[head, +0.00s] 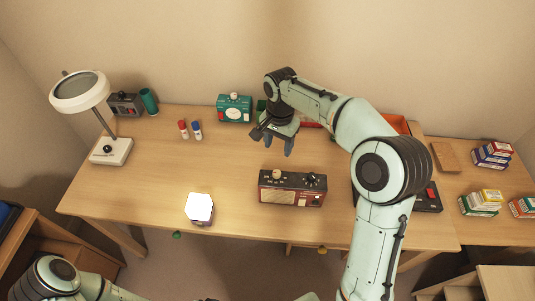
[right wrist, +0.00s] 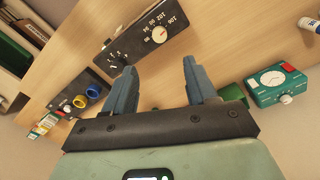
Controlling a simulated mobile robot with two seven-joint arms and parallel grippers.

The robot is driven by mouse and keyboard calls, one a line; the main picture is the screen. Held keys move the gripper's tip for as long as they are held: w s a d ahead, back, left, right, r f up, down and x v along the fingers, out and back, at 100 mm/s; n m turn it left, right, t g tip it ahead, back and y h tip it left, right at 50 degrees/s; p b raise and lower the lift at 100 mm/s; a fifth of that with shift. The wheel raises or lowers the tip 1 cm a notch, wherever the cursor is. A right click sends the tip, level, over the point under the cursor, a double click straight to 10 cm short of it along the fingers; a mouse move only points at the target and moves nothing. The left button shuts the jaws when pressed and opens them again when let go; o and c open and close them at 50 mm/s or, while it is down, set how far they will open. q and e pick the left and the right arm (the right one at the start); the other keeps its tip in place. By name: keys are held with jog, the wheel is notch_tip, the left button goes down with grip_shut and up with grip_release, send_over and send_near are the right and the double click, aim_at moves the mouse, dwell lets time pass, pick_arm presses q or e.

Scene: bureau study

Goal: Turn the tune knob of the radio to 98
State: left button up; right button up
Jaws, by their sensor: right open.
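The radio (head: 291,197) is a dark box with a cream grille, standing near the front middle of the desk. On its top are a cream round knob (head: 276,174) at the left and small dark controls at the right. In the right wrist view the radio (right wrist: 125,42) shows at the top, and its cream knob (right wrist: 159,35) has a red mark beside printed numbers too small to read surely. My right gripper (head: 278,144) is open and empty, above the desk behind the radio and apart from it. My left gripper is out of view.
A teal box (head: 234,108) stands at the back. Two small bottles (head: 190,130), a lamp (head: 111,151) and a white-topped block (head: 199,208) are to the left. A dark control box (head: 427,198) is partly behind my right arm. Small cartons (head: 480,203) lie right.

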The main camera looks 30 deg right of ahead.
aim_at(277, 172)
notch_tip(277, 172, down, 12)
jog(key=shift+s+r+b, duration=0.1)
jog(key=shift+b, duration=0.4)
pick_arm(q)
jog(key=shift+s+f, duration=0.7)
pick_arm(e)
jog(key=shift+f, duration=0.8)
jog(key=shift+c, duration=0.4)
grip_shut()
